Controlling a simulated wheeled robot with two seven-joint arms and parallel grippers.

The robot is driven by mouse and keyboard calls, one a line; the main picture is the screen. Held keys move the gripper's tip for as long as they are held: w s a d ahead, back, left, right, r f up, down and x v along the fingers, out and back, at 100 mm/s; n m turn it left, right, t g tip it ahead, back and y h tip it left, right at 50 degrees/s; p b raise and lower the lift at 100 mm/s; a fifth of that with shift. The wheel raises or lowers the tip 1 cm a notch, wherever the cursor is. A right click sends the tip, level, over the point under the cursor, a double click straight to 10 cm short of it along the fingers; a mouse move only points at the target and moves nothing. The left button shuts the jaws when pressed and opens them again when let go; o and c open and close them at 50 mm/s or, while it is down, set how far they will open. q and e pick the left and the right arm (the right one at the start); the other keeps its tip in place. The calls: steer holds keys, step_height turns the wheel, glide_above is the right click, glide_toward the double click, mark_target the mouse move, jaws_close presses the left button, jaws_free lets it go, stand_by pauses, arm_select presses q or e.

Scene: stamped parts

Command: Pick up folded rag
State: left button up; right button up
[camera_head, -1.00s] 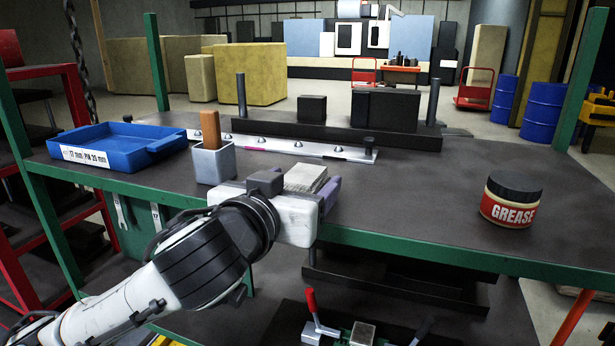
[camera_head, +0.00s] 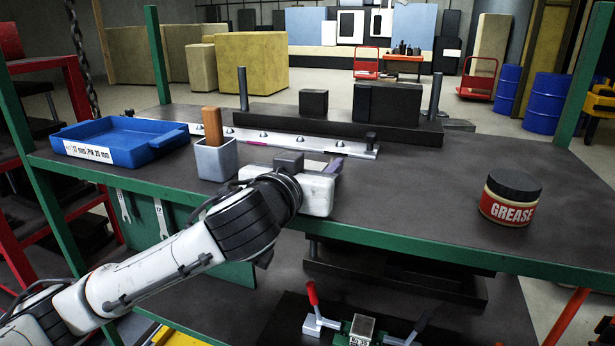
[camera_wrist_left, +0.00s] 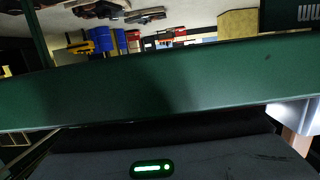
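My left gripper (camera_head: 318,172) reaches over the green front edge of the workbench, to the right of the grey cup. One greyish-purple finger shows at its right side; the other is largely hidden by the gripper body. I cannot make out the folded rag clearly now. A thin light patch shows just past the gripper, but I cannot tell whether it is the rag. The left wrist view shows neither rag nor fingertips. Whether the fingers hold anything is hidden. My right gripper is out of view.
A grey cup (camera_head: 216,160) with a brown-handled item stands left of the gripper. A blue tray (camera_head: 122,140) is farther left, a grease tin (camera_head: 511,197) at right. A metal strip (camera_head: 300,142) lies behind. The green bench edge (camera_wrist_left: 150,85) fills the wrist view.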

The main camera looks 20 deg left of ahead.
arm_select(q)
steer(key=shift+c, duration=0.7)
step_height(320, 180, up, 10)
stand_by(0.5)
